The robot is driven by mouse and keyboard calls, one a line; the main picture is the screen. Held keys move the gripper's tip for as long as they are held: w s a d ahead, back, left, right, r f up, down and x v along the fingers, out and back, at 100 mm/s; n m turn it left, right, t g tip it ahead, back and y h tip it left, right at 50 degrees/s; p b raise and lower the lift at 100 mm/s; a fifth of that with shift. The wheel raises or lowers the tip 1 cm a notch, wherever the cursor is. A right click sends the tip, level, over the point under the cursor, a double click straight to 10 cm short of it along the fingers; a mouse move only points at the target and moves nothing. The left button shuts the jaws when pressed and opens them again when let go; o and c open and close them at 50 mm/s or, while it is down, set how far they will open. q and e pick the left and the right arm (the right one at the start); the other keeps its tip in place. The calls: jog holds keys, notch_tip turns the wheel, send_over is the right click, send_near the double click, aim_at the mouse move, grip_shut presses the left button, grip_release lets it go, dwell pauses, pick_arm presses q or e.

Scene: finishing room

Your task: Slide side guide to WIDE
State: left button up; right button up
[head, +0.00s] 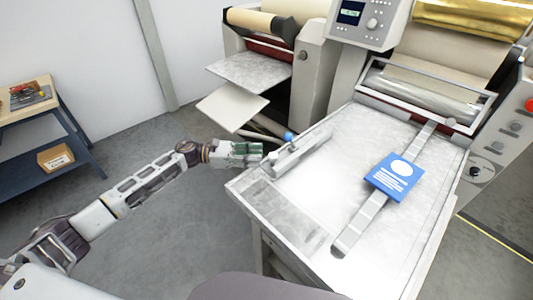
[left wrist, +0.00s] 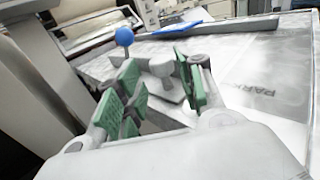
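The side guide appears to be the short grey bar (head: 300,151) at the left edge of the press bed, with a blue ball knob (head: 288,137) on it. My left gripper (head: 262,154) is level with the bed's left edge, close to the bar's near end. In the left wrist view, its green-padded fingers (left wrist: 160,78) are open with a gap between them. A grey rounded part (left wrist: 161,64) shows in that gap, and the blue knob (left wrist: 124,37) is beyond the left finger. I cannot tell whether the fingers touch anything. No WIDE mark is readable. My right gripper is not in view.
The pale bed (head: 300,205) carries a long grey bar (head: 360,216) with a blue card (head: 396,177) over it. A control panel (head: 364,20) and rollers stand behind. Floor left of the bed is clear.

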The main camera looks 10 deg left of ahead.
aim_at(267, 165)
pick_arm(q)
jog(key=shift+w+d+p, duration=0.2)
jog(key=shift+d+p, duration=0.05)
jog(key=shift+d, duration=0.8)
jog(key=shift+w+d+p, duration=0.2)
jog(key=shift+d, duration=0.8)
grip_shut()
